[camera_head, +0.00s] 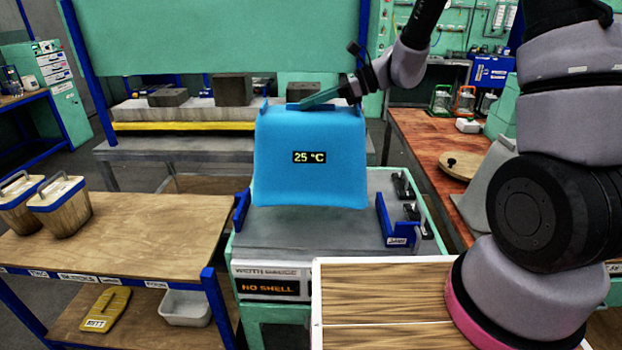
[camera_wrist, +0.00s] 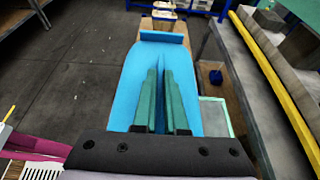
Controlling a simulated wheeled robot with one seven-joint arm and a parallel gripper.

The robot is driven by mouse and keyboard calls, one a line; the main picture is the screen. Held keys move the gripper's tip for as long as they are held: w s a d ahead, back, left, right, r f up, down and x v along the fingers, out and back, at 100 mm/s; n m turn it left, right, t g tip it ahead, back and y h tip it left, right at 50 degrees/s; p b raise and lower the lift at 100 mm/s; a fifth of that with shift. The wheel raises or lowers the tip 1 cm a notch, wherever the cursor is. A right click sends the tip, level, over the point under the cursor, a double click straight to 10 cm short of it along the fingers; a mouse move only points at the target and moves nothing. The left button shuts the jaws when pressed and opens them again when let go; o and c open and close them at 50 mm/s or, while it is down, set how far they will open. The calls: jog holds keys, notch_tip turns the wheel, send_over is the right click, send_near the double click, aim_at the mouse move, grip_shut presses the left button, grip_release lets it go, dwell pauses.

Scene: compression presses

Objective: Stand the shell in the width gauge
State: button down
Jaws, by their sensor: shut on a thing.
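The blue shell (camera_head: 310,175) hangs upright from my gripper (camera_head: 325,97), with a "25 °C" readout on its front. My gripper is shut on the shell's top, and the two green fingers pinch it in the wrist view (camera_wrist: 164,95), where the shell (camera_wrist: 125,85) spreads out below them. The width gauge (camera_head: 290,225) is the grey-topped stand beneath and behind the shell. Its display reads "NO SHELL". A blue side stop (camera_head: 395,225) shows at the right and another (camera_head: 241,210) at the left. The shell hides the middle of the gauge top; whether its lower edge touches is not clear.
A wooden bench (camera_head: 130,235) with lidded wooden boxes (camera_head: 60,205) stands at the left. A press bed with a yellow bar (camera_head: 185,126) and grey blocks lies behind. A red-brown worktop (camera_head: 435,150) stands at the right. A white-edged wooden board (camera_head: 385,300) is in front.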

aim_at(310, 152)
notch_tip(310, 152, down, 8)
jog(key=shift+f, duration=0.2)
dwell(0.3)
jog(key=c, duration=1)
grip_release()
jog(key=shift+f, duration=0.2)
jog(key=shift+o, duration=0.2)
jog(key=shift+r, duration=0.1)
